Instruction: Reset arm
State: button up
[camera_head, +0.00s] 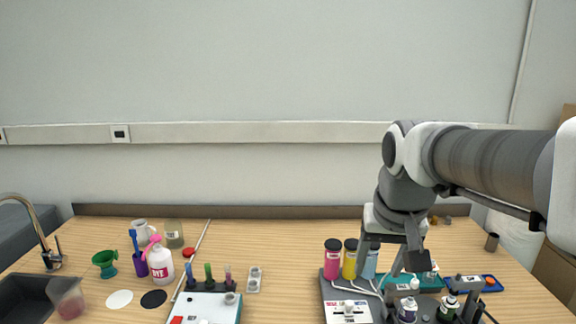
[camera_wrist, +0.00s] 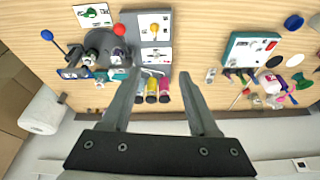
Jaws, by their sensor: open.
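My gripper (camera_wrist: 160,100) is open and empty in the wrist view, its two dark fingers spread apart. In the head view my arm comes in from the right and the gripper hangs above the right part of the table, partly hiding the things behind it. Pink, yellow and blue bottles stand there; the pink bottle (camera_head: 332,260) and yellow bottle (camera_head: 350,258) show clearly. They also show between the fingers in the wrist view, the yellow bottle (camera_wrist: 152,88) near the middle. Nothing is held.
A grey station (camera_head: 348,311) stands under the gripper, with small dark bottles (camera_head: 408,310) to its right. A white station with coloured vials (camera_head: 207,305) is left of centre. A sink (camera_head: 25,298), green cup (camera_head: 105,263) and dye bottle (camera_head: 161,264) are far left. The table middle is mostly clear.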

jog(key=s+f+n+t, duration=0.1)
jog(key=s+f+t, duration=0.1)
jog(key=s, duration=1)
jog(key=shift+s+a+f+n, duration=0.3)
jog(key=shift+s+f, duration=0.05)
jog(key=shift+f, duration=0.5)
dwell(1.0)
